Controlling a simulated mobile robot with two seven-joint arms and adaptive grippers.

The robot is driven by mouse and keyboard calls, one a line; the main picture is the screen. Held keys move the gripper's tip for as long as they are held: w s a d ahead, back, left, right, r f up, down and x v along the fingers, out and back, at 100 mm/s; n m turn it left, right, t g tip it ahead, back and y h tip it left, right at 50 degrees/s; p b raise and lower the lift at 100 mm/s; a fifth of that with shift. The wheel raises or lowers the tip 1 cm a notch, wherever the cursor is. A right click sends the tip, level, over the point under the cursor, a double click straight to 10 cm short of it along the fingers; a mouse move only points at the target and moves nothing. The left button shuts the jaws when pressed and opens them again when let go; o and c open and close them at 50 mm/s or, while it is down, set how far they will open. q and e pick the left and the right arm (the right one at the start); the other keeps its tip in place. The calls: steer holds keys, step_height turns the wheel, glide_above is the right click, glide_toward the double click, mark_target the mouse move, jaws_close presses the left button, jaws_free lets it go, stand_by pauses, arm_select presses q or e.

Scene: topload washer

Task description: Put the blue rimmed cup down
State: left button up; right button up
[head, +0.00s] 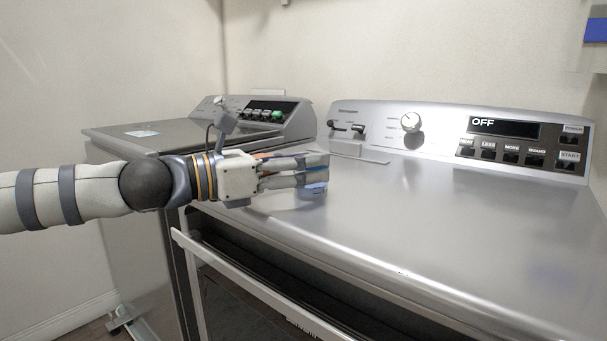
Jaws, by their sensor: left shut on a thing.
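My left gripper (318,169) reaches in from the left over the left part of the washer's grey top (440,220). It is shut on the blue rimmed cup (316,187), of which only a small blue part shows under and beside the fingers. My right gripper is not in view.
The front machine's control panel (465,138) has a knob, buttons and a display reading OFF. A second machine (150,136) stands behind on the left. A front door or panel (240,275) hangs open below the top's edge. The top's middle and right are clear.

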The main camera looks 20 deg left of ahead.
arm_select(q)
steer(key=shift+r, duration=0.2)
steer(key=shift+f, duration=0.2)
steer(key=o, duration=1.2)
steer(key=shift+c, duration=0.2)
